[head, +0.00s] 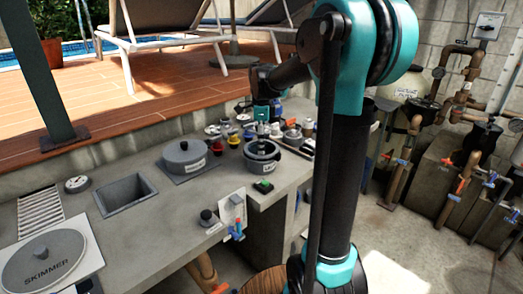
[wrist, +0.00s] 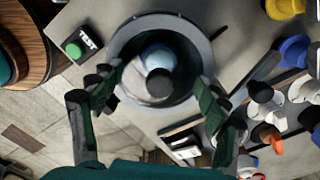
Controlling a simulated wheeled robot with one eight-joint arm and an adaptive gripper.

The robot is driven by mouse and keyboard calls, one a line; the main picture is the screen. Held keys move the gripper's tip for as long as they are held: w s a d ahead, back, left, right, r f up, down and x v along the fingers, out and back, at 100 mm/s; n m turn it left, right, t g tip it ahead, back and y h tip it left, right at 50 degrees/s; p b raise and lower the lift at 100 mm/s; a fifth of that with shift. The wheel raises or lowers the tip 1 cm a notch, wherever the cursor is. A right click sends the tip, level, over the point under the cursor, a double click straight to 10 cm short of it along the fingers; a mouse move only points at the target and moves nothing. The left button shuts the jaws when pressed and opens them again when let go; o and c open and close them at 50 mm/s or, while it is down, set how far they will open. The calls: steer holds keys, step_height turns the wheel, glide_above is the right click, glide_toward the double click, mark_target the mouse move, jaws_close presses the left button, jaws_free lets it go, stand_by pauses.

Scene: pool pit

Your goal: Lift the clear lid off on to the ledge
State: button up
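A round grey pot (head: 262,157) stands near the right end of the concrete counter (head: 160,225). In the wrist view the pot's grey rim (wrist: 122,42) surrounds a see-through round top, which I take as the clear lid (wrist: 140,88), with a dark round knob (wrist: 160,83) at its middle. My gripper (wrist: 157,88) is open, its two dark green fingers on either side of the knob; whether they touch anything I cannot tell. In the head view my gripper (head: 263,128) is just above the pot, and its fingers are hard to make out.
A grey lidded pot (head: 185,157) stands to the left on a mat. Several small coloured fittings (wrist: 268,110) crowd close to the pot. A green button box (head: 263,186) is in front. A square opening (head: 126,194) and bare counter lie left. The tiled deck (head: 100,105) is behind.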

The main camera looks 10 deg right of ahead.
steer(key=shift+s, duration=0.1)
steer(key=c, duration=1)
steer(key=shift+r, duration=0.4)
jaws_close()
step_height(320, 180, up, 19)
steer(key=shift+r, duration=0.1)
